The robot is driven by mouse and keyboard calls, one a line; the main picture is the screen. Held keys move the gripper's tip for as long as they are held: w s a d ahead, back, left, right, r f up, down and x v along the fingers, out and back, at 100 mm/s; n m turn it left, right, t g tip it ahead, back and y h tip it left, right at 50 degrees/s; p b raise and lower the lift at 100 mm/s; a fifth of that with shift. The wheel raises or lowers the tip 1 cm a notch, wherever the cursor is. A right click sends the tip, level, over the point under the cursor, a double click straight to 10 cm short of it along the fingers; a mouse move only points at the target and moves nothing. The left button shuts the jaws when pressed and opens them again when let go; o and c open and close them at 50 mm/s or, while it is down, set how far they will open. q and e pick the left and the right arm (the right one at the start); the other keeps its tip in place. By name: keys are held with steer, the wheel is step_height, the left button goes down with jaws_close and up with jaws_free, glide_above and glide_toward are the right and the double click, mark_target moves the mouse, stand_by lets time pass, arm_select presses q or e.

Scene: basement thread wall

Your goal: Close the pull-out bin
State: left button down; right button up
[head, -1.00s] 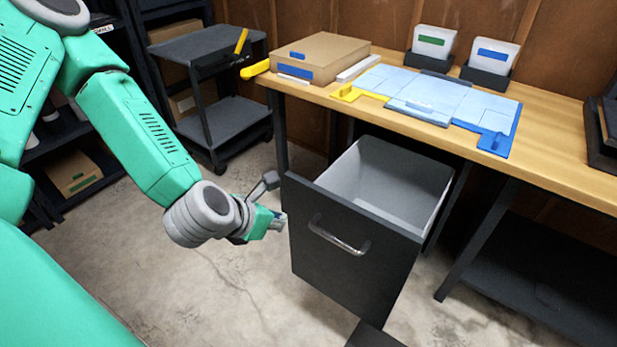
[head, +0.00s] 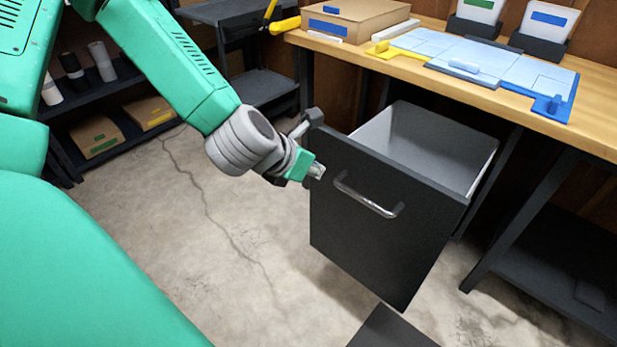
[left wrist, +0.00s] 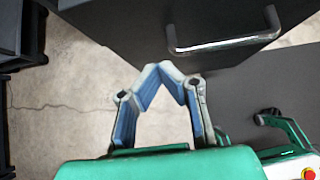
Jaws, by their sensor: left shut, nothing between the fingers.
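The pull-out bin stands open under the workbench. Its dark front panel (head: 365,235) faces me, and its grey inside (head: 430,145) shows empty where visible. A metal bar handle (head: 368,197) is on the panel; the handle (left wrist: 225,45) also shows at the top of the left wrist view. My left gripper (head: 318,171) is shut and empty, beside the panel's upper left part and left of the handle. In the left wrist view its fingertips (left wrist: 160,72) meet just below the panel's edge (left wrist: 120,30). I cannot tell whether they touch the panel. My right gripper is not in view.
The wooden workbench (head: 590,105) above the bin carries a cardboard box (head: 355,18), a light blue mat (head: 470,62) and two small bins. A dark shelf with boxes (head: 97,137) stands at the left. The concrete floor (head: 200,230) left of the bin is clear.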

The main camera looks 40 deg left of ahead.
mark_target(341, 164)
arm_select(q)
steer(key=w+f, duration=0.1)
steer(key=w+f+b, duration=0.1)
steer(key=w, duration=0.3)
steer(key=shift+w+f, duration=0.25)
steer(key=shift+f, duration=0.15)
steer(key=shift+w+d+r, duration=0.1)
steer(key=shift+w+d, duration=0.3)
steer(key=shift+w, duration=0.25)
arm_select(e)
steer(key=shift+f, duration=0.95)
arm_select(q)
steer(key=shift+a, duration=0.25)
